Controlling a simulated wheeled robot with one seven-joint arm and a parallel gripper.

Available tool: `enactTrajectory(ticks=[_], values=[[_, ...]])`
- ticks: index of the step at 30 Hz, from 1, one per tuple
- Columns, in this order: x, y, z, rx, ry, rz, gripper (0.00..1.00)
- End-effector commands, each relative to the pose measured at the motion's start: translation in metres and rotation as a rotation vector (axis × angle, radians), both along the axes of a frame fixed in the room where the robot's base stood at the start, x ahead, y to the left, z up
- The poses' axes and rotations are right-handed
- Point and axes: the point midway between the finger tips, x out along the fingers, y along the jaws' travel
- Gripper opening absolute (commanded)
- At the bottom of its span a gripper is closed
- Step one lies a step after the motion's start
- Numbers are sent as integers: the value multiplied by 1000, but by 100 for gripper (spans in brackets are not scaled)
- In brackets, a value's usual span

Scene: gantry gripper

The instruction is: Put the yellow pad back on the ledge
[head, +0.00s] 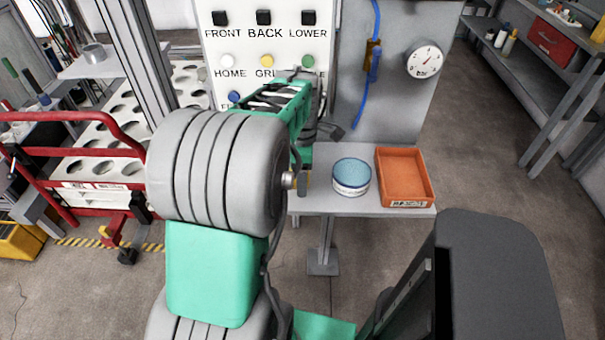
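The ledge (338,205) is a light grey shelf below the button panel. My green arm reaches over its left part. My gripper (328,131) is in front of the lower panel, mostly hidden by my own arm, and I cannot see whether its fingers are open or shut.
A round tin with a blue top (351,177) and an orange tray (405,176) stand on the ledge. The panel (240,50) has labelled buttons, and a pressure gauge (424,60) is to its right. Red rails (70,150) stand left. The floor at right is clear.

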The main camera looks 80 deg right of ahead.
Motion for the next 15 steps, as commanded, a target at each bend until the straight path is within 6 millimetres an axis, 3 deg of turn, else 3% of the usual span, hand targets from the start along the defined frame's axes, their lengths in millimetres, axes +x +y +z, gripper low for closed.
enactTrajectory(ticks=[8,15], values=[[0,-1,15,-4,0,0,71],[0,-1,76,-6,0,0,71]])
